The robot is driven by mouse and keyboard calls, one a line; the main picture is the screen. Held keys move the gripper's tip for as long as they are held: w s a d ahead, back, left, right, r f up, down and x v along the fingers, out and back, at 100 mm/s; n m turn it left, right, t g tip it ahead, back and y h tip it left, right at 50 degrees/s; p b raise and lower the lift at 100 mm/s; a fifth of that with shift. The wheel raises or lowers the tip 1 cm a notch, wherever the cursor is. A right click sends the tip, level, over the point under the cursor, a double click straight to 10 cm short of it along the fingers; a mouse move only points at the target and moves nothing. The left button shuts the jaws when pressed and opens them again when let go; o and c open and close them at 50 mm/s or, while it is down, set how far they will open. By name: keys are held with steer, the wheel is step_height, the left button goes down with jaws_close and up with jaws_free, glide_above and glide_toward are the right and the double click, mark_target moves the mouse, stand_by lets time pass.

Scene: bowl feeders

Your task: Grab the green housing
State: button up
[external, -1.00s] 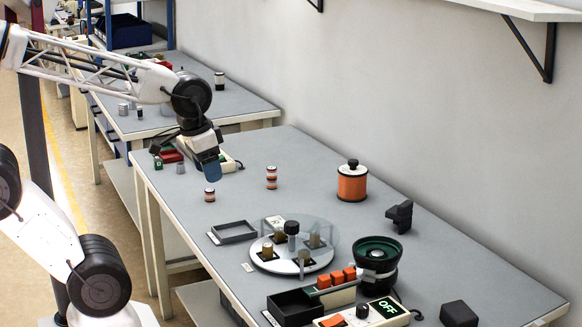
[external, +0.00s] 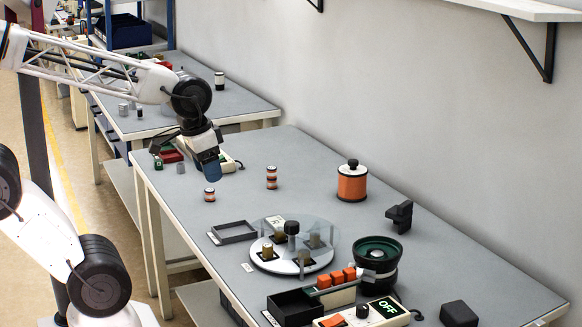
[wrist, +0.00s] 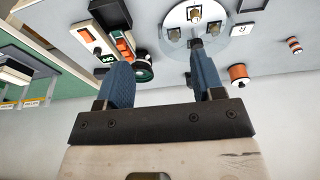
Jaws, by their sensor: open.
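My gripper (external: 212,170) hangs above the far left part of the grey table in the external view, with blue fingers. In the wrist view its two fingers (wrist: 165,65) are apart with nothing held between them. A small green piece (external: 158,163) lies near the table's far left corner, beside a red piece, left of my gripper and apart from it; it may be the green housing, but it is too small to tell. A dark bowl feeder with a green inside (external: 378,250) stands near the front right; it also shows in the wrist view (wrist: 143,73).
A round dial plate (external: 262,262) with a clear cover stands mid-table, beside a dark open tray (external: 234,239). An orange spool (external: 352,187) stands near the wall.

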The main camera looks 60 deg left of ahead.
steer(key=w+a+f+m+g+y, duration=0.15)
steer(key=w+a+y, duration=0.35)
steer(key=a, duration=1)
steer(key=w+a+f+m+g+y, duration=0.1)
steer(key=w+a+f+m+y, duration=0.15)
steer(key=w+a, duration=0.9)
steer(key=w+a+f+m+g+y, duration=0.1)
steer(key=w+a+f+m+y, duration=0.2)
steer(key=a, duration=1.7)
steer(key=s+a+f+m+y, duration=0.1)
steer(key=a+f+m, duration=0.25)
steer(key=a, duration=0.55)
steer(key=s+a+f+m+y, duration=0.2)
steer(key=a+f, duration=0.2)
steer(key=a, duration=0.5)
steer(key=m+t, duration=0.2)
steer(key=m, duration=0.4)
glide_toward(159, 161)
steer(key=x, duration=0.3)
steer(key=shift+a, duration=0.2)
steer(key=shift+x, duration=1.3)
